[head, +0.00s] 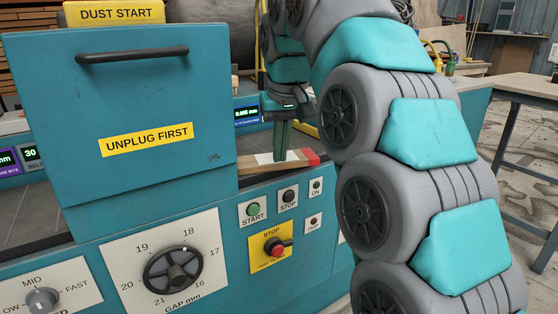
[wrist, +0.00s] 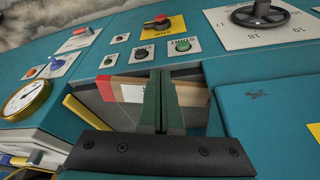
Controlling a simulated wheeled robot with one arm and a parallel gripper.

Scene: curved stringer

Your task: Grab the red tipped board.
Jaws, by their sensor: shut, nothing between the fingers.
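The red tipped board (head: 250,164) lies on the machine's bed, partly hidden by the teal hood, with its red end (head: 311,157) toward the right. A white patch shows on its top. My gripper (head: 282,158) points down at the board, left of the red end. In the wrist view my gripper (wrist: 166,75) has its two green fingers together, overlapping the board in the picture. Nothing shows between them. Whether the tips touch the board I cannot tell.
The teal hood (head: 120,110) with a black handle stands close left of my gripper. The front panel carries a gap dial (head: 172,270), a green start button (head: 253,209) and a red stop button (head: 274,247). A workbench (head: 530,84) stands at the right.

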